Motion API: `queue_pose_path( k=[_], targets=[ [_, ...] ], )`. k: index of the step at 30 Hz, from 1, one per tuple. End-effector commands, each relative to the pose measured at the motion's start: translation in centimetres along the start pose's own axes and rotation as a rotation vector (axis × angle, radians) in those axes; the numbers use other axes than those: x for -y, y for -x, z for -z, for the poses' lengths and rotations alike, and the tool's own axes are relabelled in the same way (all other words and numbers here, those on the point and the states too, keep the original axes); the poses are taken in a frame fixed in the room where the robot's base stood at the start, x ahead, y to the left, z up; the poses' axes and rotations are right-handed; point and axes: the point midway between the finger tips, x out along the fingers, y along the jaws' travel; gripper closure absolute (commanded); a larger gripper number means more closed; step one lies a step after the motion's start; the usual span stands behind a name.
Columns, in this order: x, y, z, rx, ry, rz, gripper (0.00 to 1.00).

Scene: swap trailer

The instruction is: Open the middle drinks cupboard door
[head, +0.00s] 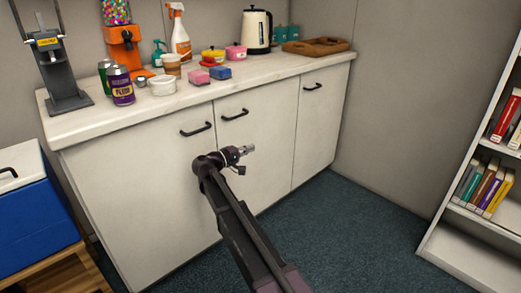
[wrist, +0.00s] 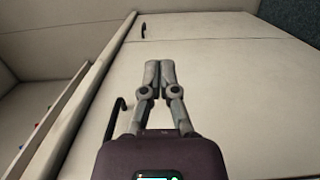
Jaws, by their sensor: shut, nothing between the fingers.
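The middle cupboard door (head: 262,125) is white and shut, flush with its neighbours. Its black bar handle (head: 235,114) is near its top left corner in the head view. My gripper (head: 249,149) is in front of this door, below and a little right of the handle in the picture, pointing right. In the wrist view its two grey fingers (wrist: 160,66) are shut together and empty. The handle shows to the left of the gripper body in the wrist view (wrist: 117,116), apart from the fingers. The gap between fingers and door cannot be judged.
The left door (head: 130,190) and right door (head: 320,125) are shut. The countertop (head: 145,115) above holds cans, cups, sponges, a kettle (head: 257,31) and a tray. A blue cooler (head: 35,220) stands left, a bookshelf (head: 475,225) right. The carpet (head: 350,225) in front is clear.

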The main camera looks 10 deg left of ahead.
Motion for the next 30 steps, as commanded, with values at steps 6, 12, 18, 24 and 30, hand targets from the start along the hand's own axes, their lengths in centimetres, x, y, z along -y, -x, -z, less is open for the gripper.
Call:
queue_pose_path(
  k=[6,12,18,24,30],
  targets=[
    [0.0,0.5,0.4,0.001,0.000,0.000,1.00],
    [0.0,0.5,0.4,0.001,0.000,0.000,1.00],
    [0.1,0.1,-0.1,0.008,-0.002,0.011,0.49],
    [1.4,-2.4,-3.4,0.053,-0.015,0.094,0.48],
    [4.1,-6.6,-10.4,0.150,-0.054,0.279,0.48]
  ],
)
